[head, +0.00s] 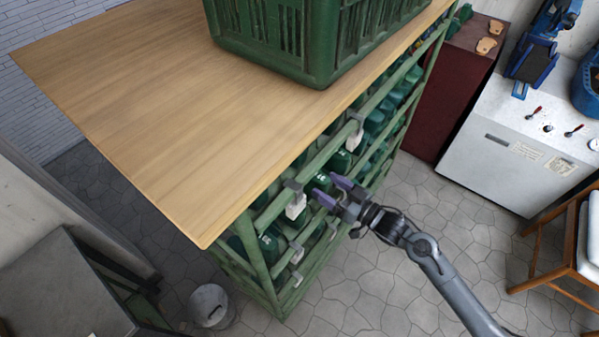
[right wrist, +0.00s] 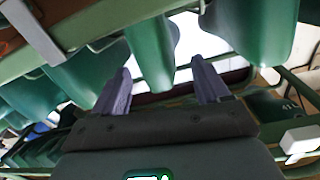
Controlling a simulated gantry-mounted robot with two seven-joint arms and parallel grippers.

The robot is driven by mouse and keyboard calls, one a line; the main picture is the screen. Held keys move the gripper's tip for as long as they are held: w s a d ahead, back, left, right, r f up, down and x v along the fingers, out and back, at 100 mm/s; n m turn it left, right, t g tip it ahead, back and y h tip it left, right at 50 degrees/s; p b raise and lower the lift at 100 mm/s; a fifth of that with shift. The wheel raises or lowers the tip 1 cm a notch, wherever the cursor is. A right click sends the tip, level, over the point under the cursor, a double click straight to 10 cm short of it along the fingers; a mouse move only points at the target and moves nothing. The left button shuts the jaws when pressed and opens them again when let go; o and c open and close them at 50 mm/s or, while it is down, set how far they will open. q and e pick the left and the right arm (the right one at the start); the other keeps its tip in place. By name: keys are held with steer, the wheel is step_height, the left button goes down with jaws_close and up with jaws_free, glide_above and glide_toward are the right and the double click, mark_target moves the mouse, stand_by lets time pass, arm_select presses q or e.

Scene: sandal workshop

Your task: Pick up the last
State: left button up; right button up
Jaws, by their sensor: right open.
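Several green lasts sit in the green rack (head: 262,262) under the wooden top; one last (head: 341,160) shows just beyond my right gripper (head: 330,189). The right gripper is open at the rack's open side, its purple fingers pointing in among the lasts. In the right wrist view the fingers (right wrist: 163,88) stand apart, and a green last (right wrist: 150,52) shows in the gap ahead of them. I cannot tell whether the fingers touch it. Which last the task means is not clear from the pictures. My left gripper is not in view.
A green crate (head: 318,62) stands on the wooden top (head: 150,110). White tags (head: 296,206) hang on the rack's rails close to the gripper. A metal bucket (head: 211,306) stands on the floor. A grey machine cabinet (head: 510,145) and a wooden chair (head: 545,240) are at the right.

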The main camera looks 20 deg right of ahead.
mark_target(316, 177)
steer(key=b+x, duration=0.1)
steer(key=x, duration=0.4)
steer(key=shift+d+r, duration=0.1)
steer(key=shift+r, duration=0.05)
steer(key=c, duration=1.1)
steer(key=shift+r, duration=0.1)
steer(key=shift+c, duration=0.5)
steer(key=shift+r, duration=0.1)
